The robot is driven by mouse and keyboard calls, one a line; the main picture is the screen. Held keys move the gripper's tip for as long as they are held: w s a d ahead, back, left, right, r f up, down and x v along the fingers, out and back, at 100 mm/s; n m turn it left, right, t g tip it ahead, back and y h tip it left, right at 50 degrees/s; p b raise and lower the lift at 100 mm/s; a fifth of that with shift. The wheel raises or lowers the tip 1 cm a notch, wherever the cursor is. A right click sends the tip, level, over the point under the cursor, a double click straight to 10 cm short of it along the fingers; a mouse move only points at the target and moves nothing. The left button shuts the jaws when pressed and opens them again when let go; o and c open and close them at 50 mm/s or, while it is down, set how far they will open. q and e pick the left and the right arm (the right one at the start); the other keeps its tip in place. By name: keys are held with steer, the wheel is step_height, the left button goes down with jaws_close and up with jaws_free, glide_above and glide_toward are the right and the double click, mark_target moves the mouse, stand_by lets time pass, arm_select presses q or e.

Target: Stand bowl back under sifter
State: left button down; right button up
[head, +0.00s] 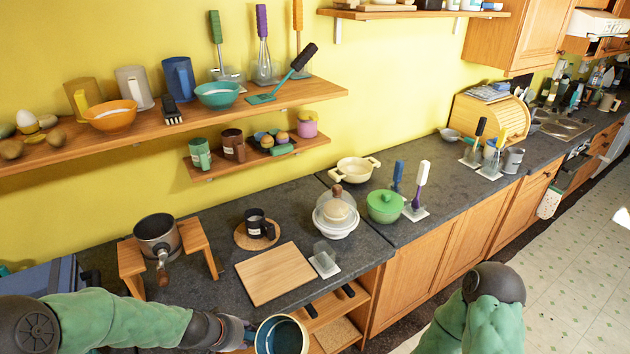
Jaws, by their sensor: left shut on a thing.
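The sifter (157,238), a dark metal pot shape with a brown handle pointing toward me, sits in a wooden stand (194,240) at the left of the dark counter. The space under it is partly hidden by the stand and handle; no bowl shows there. My left gripper (247,334) is shut on a round vessel, seemingly the bowl (282,338), with a pale rim and dark blue-green inside. It is tilted with its opening toward me, at the counter's front edge, right of and nearer than the sifter. The bottom picture edge cuts it off. My right gripper is out of view; only its arm shows.
A wooden board (276,273) lies right of the stand. Behind it is a black mug (257,226) on a round mat. A domed white dish (336,213) and green pot (384,206) stand farther right. Shelves (180,125) hang above; a blue box (45,279) is at left.

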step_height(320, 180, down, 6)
steer(key=b, duration=0.5)
stand_by(0.7)
